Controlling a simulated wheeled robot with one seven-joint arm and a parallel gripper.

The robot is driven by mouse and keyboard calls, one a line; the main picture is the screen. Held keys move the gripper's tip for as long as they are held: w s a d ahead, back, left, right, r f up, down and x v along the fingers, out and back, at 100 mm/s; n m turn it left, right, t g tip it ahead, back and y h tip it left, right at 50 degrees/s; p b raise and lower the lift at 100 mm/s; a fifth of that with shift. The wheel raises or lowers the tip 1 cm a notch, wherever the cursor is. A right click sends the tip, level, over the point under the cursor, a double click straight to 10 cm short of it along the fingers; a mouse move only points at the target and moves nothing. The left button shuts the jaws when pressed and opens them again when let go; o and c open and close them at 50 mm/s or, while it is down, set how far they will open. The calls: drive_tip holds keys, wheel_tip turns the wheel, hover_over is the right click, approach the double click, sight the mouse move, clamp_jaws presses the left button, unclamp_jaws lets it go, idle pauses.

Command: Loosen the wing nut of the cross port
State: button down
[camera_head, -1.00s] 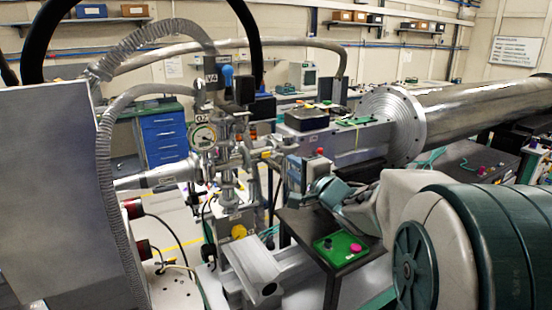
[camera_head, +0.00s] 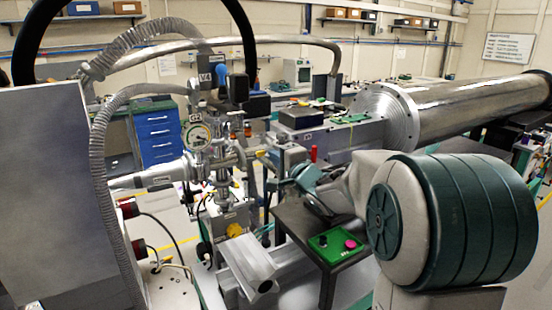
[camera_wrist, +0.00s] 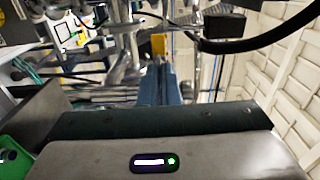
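The cross port (camera_head: 222,160) is a cluster of shiny metal tubes and clamped flanges left of the picture's middle in the head view, below a round gauge (camera_head: 197,135). Its wing nut is too small to make out. My gripper (camera_head: 284,186) is at the end of my arm, to the right of the cross and apparently apart from it. In the wrist view, the gripper's blue-grey fingers (camera_wrist: 168,85) point up the picture toward blurred metal tubes. A yellow part (camera_wrist: 158,44) shows just beyond them. I cannot tell the gap between the fingers.
Ribbed hoses (camera_head: 100,150) and a grey panel (camera_head: 50,190) are left of the cross. A metal beam (camera_head: 247,262) lies below.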

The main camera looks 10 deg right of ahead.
drive_tip(key=shift+n, duration=0.3)
drive_tip(key=shift+n+b, duration=2.75)
drive_tip(key=shift+n, duration=5.25)
drive_tip(key=shift+r, duration=0.15)
drive_tip(key=c, duration=1.6)
unclamp_jaws()
drive_tip(key=shift+c, duration=0.2)
